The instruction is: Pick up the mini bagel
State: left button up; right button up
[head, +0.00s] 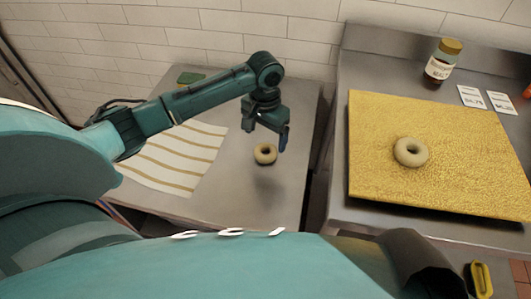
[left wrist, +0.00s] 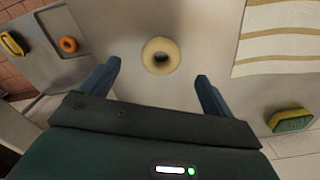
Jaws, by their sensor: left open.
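A small pale ring-shaped bagel (head: 265,160) lies flat on the left metal counter, and it also shows in the left wrist view (left wrist: 149,49). My left gripper (head: 266,137) is above it with its fingers pointing down. In the left wrist view the jaws (left wrist: 158,71) are open and empty, and the bagel shows beyond the fingertips, roughly centred between them. The gripper does not hold it. A second, larger-looking pale bagel (head: 411,162) lies on a yellow board (head: 375,125) on the right counter. My right gripper is not in view.
A striped cloth (head: 180,150) lies left of the bagel, with a green-and-yellow sponge (left wrist: 290,120) behind. A gap separates the two counters. An orange ring (left wrist: 68,44) shows in the left wrist view.

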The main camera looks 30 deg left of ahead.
aim_at(265, 148)
pick_arm(q)
jog(key=shift+w+a+f+b, duration=0.1)
jog(key=shift+w+f+b, duration=0.1)
jog(key=shift+f, duration=1.55)
jog(key=shift+w+f+b, duration=0.1)
jog(key=shift+w+f, duration=0.1)
jog(key=shift+f, duration=1.55)
jog(key=shift+c, duration=0.3)
jog(key=c, duration=1)
notch_tip(265, 148, up, 10)
jog(key=p, duration=0.1)
